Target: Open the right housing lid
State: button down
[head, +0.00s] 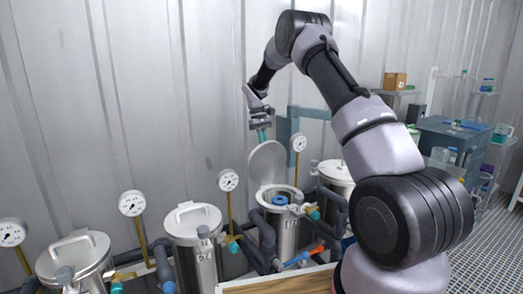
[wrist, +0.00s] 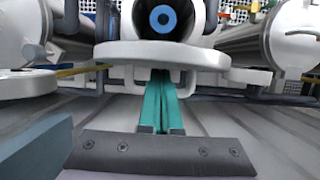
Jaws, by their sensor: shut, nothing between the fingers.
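In the head view, one steel housing (head: 285,232) stands open, with its round lid (head: 267,163) tilted up on edge at the back. A blue ring (head: 280,200) shows inside its mouth. My gripper (head: 262,136) is just above the raised lid's top edge, pointing down. In the wrist view, the lid (wrist: 160,54) is seen nearly edge-on, with its handle (wrist: 190,82) on the near side. My shut teal fingers (wrist: 161,78) reach to the handle; whether they touch it is unclear. The blue ring (wrist: 163,19) shows beyond the lid.
Closed housings stand to the left (head: 192,226), (head: 75,260) and behind right (head: 336,173). Gauges (head: 228,180) and pipes (head: 268,235) crowd between them. A corrugated wall is close behind. A blue bench (head: 450,135) and shelves stand at the right.

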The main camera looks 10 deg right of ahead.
jog(key=shift+w+r, duration=0.1)
jog(key=v, duration=1)
jog(key=s+d+r+m+t, duration=0.1)
jog(key=s+d+r+t, duration=0.1)
jog(key=s+r, duration=0.7)
jog(key=s+d+r+m+t+y, duration=0.2)
jog(key=s+r+t, duration=0.1)
jog(key=s+r, duration=0.6)
jog(key=s+f+m+t, duration=0.1)
jog(key=s+m+t, duration=0.1)
jog(key=s, duration=0.9)
jog(key=s+f+m+t+y, duration=0.1)
jog(key=s+m+t, duration=0.1)
jog(key=s, duration=0.9)
jog(key=shift+d+f+m+t, duration=0.3)
jog(key=shift+m+t, duration=0.1)
jog(key=shift+t, duration=0.5)
